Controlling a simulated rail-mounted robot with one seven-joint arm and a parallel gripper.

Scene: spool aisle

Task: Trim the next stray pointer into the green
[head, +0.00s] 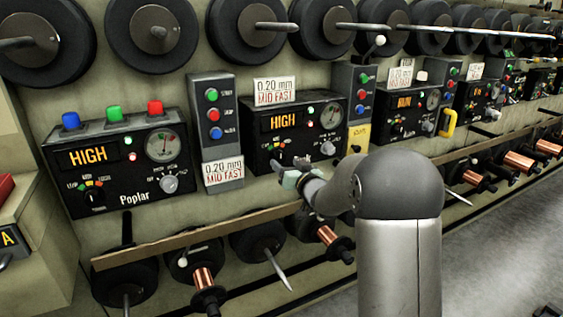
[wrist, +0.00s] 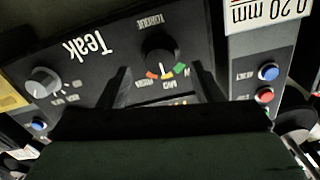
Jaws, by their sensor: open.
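My gripper (head: 290,170) is open in front of the lower left of the second panel (head: 258,128), whose display reads HIGH. In the wrist view this panel shows upside down, named Teak. There the fingers of my gripper (wrist: 161,72) stand either side of a black torque knob (wrist: 160,50) with a coloured arc; contact cannot be told. Teak's round gauge (head: 331,116) is at its upper right, its pointer too small to read surely. Its silver knob (head: 328,148) also shows in the wrist view (wrist: 43,82). The Poplar panel (head: 105,170) at left also reads HIGH and has a gauge (head: 163,146).
A third panel (head: 398,117) and others recede to the right. Button boxes, one grey (head: 214,137), stand between panels. Large black spools (head: 150,35) project above. Below, a wooden rail (head: 190,238) and copper spools (head: 203,280) jut out. Open floor lies at right.

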